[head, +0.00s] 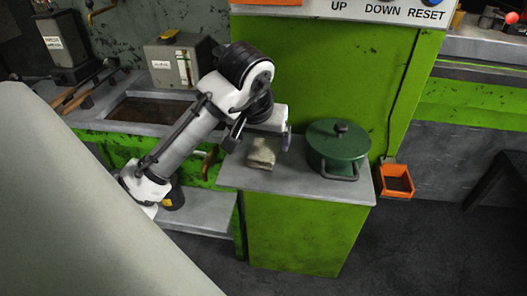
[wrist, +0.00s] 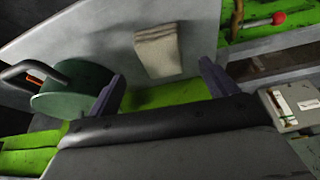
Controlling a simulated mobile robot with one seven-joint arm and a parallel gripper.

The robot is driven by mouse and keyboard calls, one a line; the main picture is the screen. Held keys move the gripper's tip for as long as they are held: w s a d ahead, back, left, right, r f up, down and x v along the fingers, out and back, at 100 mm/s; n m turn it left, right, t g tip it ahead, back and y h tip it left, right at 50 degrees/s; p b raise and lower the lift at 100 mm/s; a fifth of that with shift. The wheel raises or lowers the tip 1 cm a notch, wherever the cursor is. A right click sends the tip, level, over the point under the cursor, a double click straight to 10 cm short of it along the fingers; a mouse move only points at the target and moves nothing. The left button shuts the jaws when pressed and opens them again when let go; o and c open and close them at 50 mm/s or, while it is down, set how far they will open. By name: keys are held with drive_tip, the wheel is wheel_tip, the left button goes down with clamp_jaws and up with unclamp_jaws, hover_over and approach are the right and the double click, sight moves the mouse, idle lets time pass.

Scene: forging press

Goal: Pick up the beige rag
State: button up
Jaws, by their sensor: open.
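The beige rag (head: 262,153) lies folded on the grey top of the green cabinet, left of a green lidded pot. In the wrist view the rag (wrist: 158,52) shows on the grey surface, beyond and between the two fingers. My gripper (wrist: 163,82) has its fingers wide apart with nothing between them. In the head view my gripper (head: 286,141) is just above and slightly right of the rag, apart from it as far as I can tell. My arm hides part of the area behind the rag.
The green round pot (head: 338,146) stands close on the right of the rag; it also shows in the wrist view (wrist: 75,88). The green press column (head: 330,70) rises behind. An orange bin (head: 397,181) hangs at right. The grey top (head: 300,181) is clear in front.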

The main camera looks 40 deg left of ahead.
sight(263, 149)
drive_tip(key=shift+p+x, duration=0.5)
drive_tip(key=shift+x, duration=2.2)
drive_tip(key=shift+w+a+r, duration=0.1)
drive_tip(key=shift+a+r, duration=0.05)
drive_tip(key=shift+a, duration=0.05)
drive_tip(key=c, duration=1.1)
drive_tip(key=shift+o, duration=0.2)
wheel_tip(263, 149, up, 10)
drive_tip(key=shift+b, duration=0.4)
